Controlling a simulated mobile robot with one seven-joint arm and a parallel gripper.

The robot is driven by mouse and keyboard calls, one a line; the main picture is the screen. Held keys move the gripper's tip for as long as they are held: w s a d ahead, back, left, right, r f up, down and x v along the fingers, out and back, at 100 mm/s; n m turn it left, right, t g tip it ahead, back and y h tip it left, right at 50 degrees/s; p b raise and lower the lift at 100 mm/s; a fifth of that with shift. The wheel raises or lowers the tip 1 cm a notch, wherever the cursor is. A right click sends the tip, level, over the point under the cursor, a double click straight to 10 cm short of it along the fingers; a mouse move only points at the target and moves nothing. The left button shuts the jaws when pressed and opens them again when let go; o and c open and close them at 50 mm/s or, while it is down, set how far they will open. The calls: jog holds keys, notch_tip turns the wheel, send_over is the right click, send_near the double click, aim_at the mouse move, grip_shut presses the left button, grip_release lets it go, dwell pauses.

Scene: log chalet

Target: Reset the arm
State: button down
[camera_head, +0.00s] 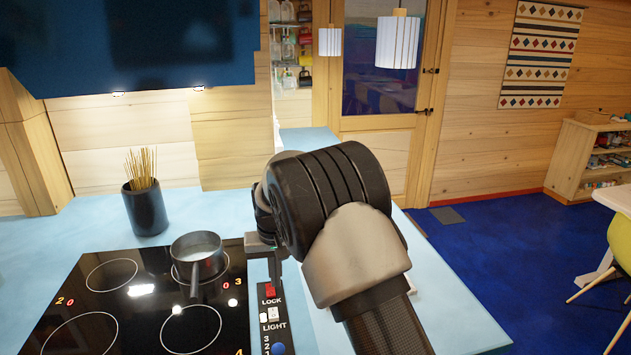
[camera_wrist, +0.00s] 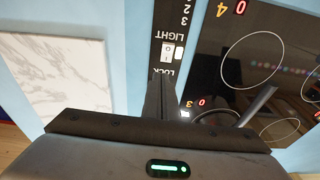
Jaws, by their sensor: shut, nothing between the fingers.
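My arm rises from the lower middle of the head view. Its dark wrist hangs over the right edge of the black cooktop (camera_head: 125,300). My gripper (camera_head: 276,284) points down over the control strip (camera_head: 269,318), close to the red part beside the LOCK label. In the wrist view my gripper (camera_wrist: 160,84) is shut and empty, with its fingertips near the LOCK label and the white switch (camera_wrist: 166,55). I cannot tell whether the fingertips touch the strip. My wrist hides part of the counter behind it.
A small saucepan (camera_head: 198,262) stands on a back burner, left of my gripper, its handle toward the front. A dark cup of sticks (camera_head: 146,208) stands behind the cooktop. A white marble-patterned board (camera_wrist: 62,58) lies beside the strip. Blue floor (camera_head: 500,250) is open at right.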

jog(key=s+d+r+m+t, duration=0.1)
jog(key=s+d+r, duration=0.4)
jog(key=d+r, duration=0.4)
jog(key=s+d+r+m+t, duration=0.1)
jog(key=s+d+r, duration=0.55)
jog(key=r, duration=0.45)
jog(key=s+d+r+t, duration=0.1)
jog(key=s+d, duration=0.4)
jog(key=s, duration=0.5)
jog(key=s+d+r, duration=0.1)
jog(key=s+d, duration=0.5)
jog(key=s, duration=0.4)
jog(key=shift+s+d+m+t+h, duration=0.3)
jog(key=shift+t, duration=0.1)
jog(key=shift+a, duration=0.1)
